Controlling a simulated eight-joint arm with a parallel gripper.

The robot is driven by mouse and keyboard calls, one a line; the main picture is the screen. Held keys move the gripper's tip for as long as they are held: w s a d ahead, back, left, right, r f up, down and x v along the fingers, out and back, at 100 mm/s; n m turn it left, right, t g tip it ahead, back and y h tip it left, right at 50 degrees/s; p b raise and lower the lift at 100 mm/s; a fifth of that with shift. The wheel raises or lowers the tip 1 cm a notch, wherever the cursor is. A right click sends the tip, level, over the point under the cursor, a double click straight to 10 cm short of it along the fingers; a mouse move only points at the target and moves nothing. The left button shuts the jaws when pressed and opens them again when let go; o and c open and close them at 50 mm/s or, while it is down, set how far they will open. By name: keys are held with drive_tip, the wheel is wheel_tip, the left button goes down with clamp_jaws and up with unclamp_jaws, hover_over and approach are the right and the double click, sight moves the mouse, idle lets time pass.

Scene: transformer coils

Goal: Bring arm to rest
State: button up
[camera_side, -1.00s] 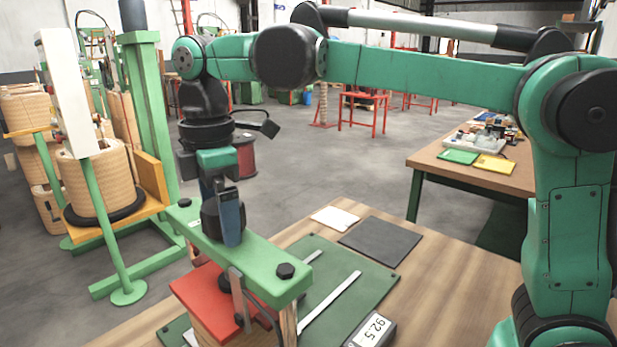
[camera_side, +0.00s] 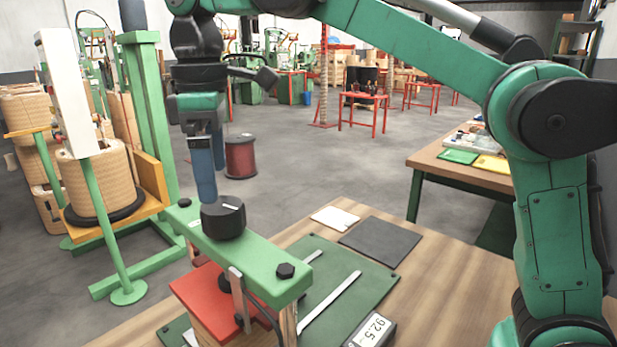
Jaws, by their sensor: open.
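My gripper (camera_side: 206,180) hangs pointing down at the left of the middle. Its blue fingers are open and empty, above and slightly left of a black knob (camera_side: 223,218). The knob sits on a green clamp beam (camera_side: 255,262) and has a white mark on its top. Fingers and knob look apart, though the fingertips overlap the knob's upper left edge in the picture. My arm is bent, with the upper link sloping down to the right.
The beam lies over a red block (camera_side: 203,292) on a wooden table (camera_side: 440,285). A green mat (camera_side: 368,277), a dark pad (camera_side: 380,242) and a display reading 92.5 (camera_side: 372,331) lie nearby. A coil (camera_side: 95,180) stands on the left stand. Air above the table is clear.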

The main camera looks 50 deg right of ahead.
sight(222, 206)
wheel_tip(222, 206, down, 6)
drive_tip(key=shift+r, duration=0.1)
drive_tip(key=n, duration=0.4)
drive_tip(key=shift+s+r, duration=0.1)
drive_tip(key=shift+n, duration=0.4)
wheel_tip(222, 206, up, 5)
drive_tip(key=shift+r, duration=0.15)
drive_tip(key=shift+n, duration=0.5)
drive_tip(key=f, duration=0.5)
drive_tip(key=shift+s+d+f, duration=0.1)
drive_tip(key=shift+d+f, duration=0.05)
drive_tip(key=shift+d, duration=0.15)
drive_tip(key=m, duration=0.9)
drive_tip(key=shift+a, duration=0.1)
drive_tip(key=m, duration=0.6)
drive_tip(key=shift+s+m, duration=0.1)
drive_tip(key=shift+m, duration=0.7)
drive_tip(key=shift+a+r+m, duration=0.1)
drive_tip(key=shift+r+m, duration=0.2)
drive_tip(key=shift+r, duration=0.1)
